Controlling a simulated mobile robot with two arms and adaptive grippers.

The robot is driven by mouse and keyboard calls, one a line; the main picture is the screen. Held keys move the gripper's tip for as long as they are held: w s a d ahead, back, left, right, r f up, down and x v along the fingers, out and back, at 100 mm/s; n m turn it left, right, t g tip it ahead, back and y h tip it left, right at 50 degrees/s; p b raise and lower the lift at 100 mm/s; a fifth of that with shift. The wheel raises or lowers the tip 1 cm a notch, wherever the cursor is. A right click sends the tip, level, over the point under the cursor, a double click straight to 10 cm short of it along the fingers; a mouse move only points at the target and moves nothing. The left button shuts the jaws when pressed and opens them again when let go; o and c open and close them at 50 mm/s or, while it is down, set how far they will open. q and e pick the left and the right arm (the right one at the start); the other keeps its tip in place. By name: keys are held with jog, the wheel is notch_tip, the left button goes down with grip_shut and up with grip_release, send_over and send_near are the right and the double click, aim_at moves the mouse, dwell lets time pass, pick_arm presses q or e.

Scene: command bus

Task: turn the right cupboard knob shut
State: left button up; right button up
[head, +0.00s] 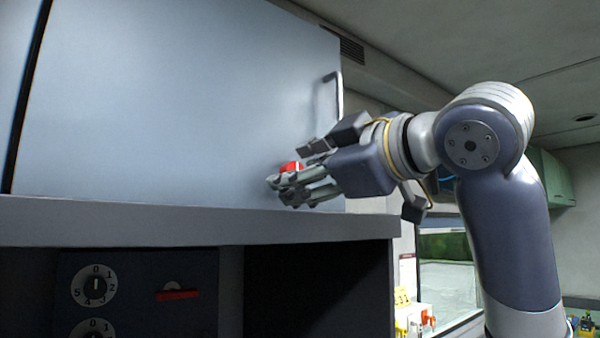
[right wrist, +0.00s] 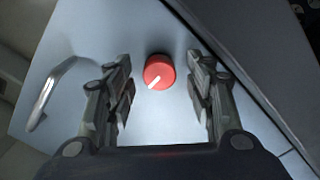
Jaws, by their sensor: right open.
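The right cupboard knob (right wrist: 159,70) is a red round knob with a white pointer line, on the pale blue cupboard door (head: 170,100). In the right wrist view it sits between my open fingers, a little beyond their tips, with a gap on both sides. Its pointer slants to the lower left in that view. In the head view the knob (head: 291,167) is partly hidden behind the fingers of my right gripper (head: 290,187). The right gripper (right wrist: 160,88) is open and holds nothing. My left gripper is not in view.
A metal door handle (head: 336,95) stands out above the knob; it also shows at left in the right wrist view (right wrist: 52,92). A grey ledge (head: 200,222) runs below the door. Under it is a dark panel with numbered dials (head: 95,287) and a red lever (head: 177,295).

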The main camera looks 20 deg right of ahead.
jog(key=v, duration=1.1)
jog(key=shift+s, duration=0.15)
